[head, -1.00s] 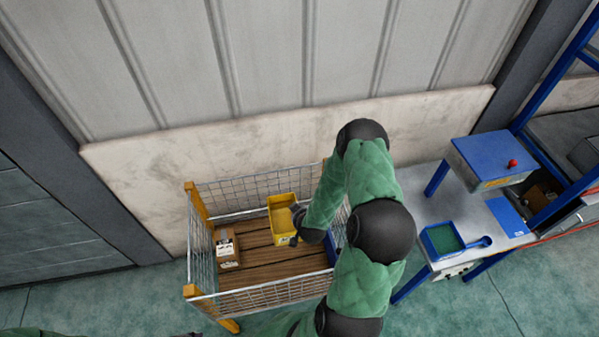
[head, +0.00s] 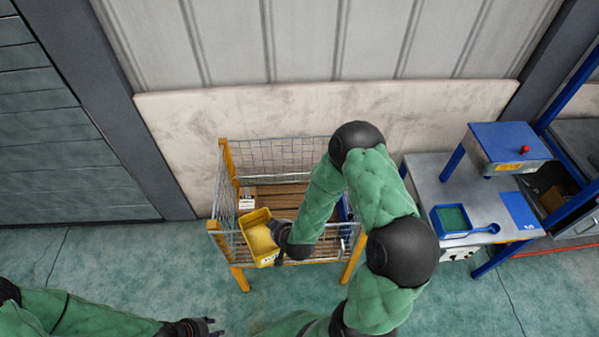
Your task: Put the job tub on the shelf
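The yellow job tub (head: 259,240) is in the head view, lifted above the front part of the wire-mesh cage and tilted a little. My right gripper (head: 276,232) is at the tub's right rim and appears shut on it; its fingertips are partly hidden by the tub and my wrist. My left gripper (head: 215,326) is at the bottom left, empty, with its fingers apart, away from the tub. A blue-framed rack (head: 572,87) stands at the right edge; I cannot tell whether it is the shelf.
A grey workbench (head: 431,184) at right carries a blue tray (head: 451,220) and a blue machine (head: 508,148) with a red button. Green floor is clear in front.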

